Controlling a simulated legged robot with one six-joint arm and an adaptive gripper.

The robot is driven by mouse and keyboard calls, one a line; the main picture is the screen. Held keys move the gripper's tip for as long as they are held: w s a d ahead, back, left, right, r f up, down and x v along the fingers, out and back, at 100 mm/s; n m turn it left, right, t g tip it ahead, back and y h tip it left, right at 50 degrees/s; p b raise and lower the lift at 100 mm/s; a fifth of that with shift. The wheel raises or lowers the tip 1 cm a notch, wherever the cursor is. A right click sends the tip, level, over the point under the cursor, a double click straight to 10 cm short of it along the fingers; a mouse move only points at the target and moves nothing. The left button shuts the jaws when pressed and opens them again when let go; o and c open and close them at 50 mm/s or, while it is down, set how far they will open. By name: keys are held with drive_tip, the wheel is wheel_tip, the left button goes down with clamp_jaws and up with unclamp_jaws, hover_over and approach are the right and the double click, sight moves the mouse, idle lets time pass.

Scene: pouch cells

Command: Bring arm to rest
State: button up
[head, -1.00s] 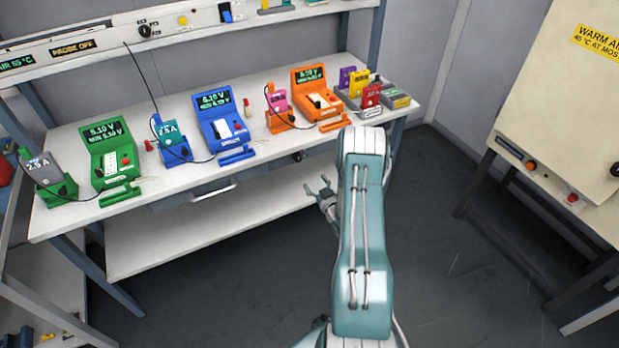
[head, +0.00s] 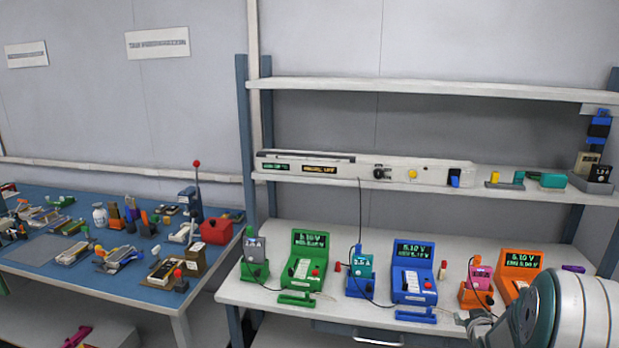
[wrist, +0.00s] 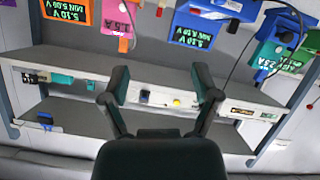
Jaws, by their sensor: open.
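My arm (head: 570,312) shows at the lower right of the head view, folded close to the camera and covering part of the orange charger. A small part of my gripper peeks out left of it, over the front of the white bench. In the wrist view my gripper (wrist: 160,88) has its two dark fingers spread wide, with nothing between them. That view is upside down; past the fingers it shows the shelf rail and the chargers. The fingers look clear of all of these.
The white bench (head: 260,295) carries green (head: 306,260), blue (head: 414,272) and orange (head: 519,268) chargers with cables. A blue-topped table (head: 130,280) with many small tools stands at the left. A shelf (head: 420,92) runs above the bench.

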drive_tip(key=s+a+r+g, duration=0.3)
drive_tip(key=s+a+r, duration=0.8)
drive_tip(key=a+r, duration=0.35)
drive_tip(key=s+a+r+g+y, duration=0.1)
drive_tip(key=s+a+g, duration=0.1)
drive_tip(key=s+a, duration=0.4)
drive_tip(key=s+a+g+y, duration=0.2)
drive_tip(key=s+a, duration=0.4)
drive_tip(key=s, duration=0.9)
drive_tip(key=shift+a+r+y, duration=0.15)
drive_tip(key=shift+r+y, duration=0.15)
drive_tip(key=shift+r, duration=0.1)
